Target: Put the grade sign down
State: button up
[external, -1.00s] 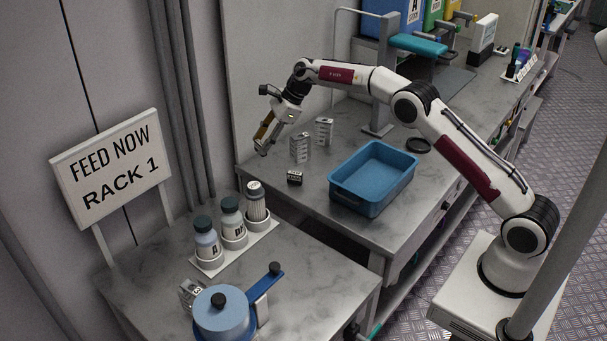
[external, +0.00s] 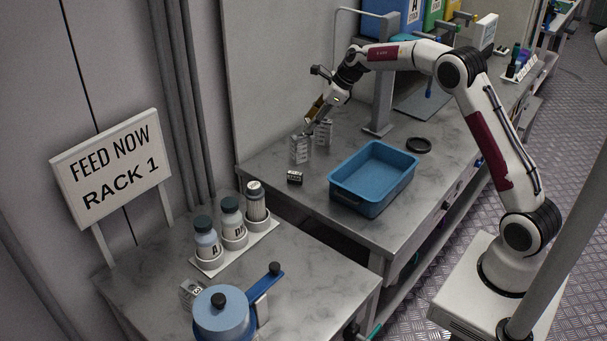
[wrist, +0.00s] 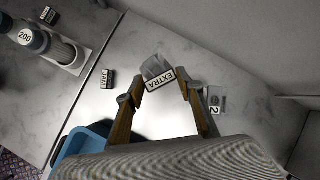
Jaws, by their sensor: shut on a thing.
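The grade sign (wrist: 160,80), a small black-framed block with a white face reading EXTRA, is tilted between my fingertips in the wrist view. My gripper (wrist: 161,90) is shut on it, with one brown finger on each side. In the external view my gripper (external: 309,122) points down close above two small grey racks, one in front (external: 299,149) and one behind (external: 324,132). The sign is hard to make out there. Whether it touches a rack or the bench cannot be told.
A second small black-framed sign (external: 294,177) lies on the bench (external: 265,165), also in the wrist view (wrist: 107,79). A blue tray (external: 345,196) stands to the right. A rack marked 2 (wrist: 214,103) is near my right finger. A tall stand (external: 382,90) rises behind.

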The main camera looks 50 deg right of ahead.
jog(key=s+d+m+h, duration=0.1)
jog(key=s+d+m, duration=0.1)
jog(key=s+d, duration=0.5)
jog(key=shift+s+f, duration=0.3)
jog(key=shift+s, duration=0.15)
jog(key=shift+d, duration=0.1)
jog(key=shift+f, duration=3.15)
jog(key=shift+f, duration=1.9)
jog(key=o, duration=0.9)
jog(key=shift+f, duration=0.1)
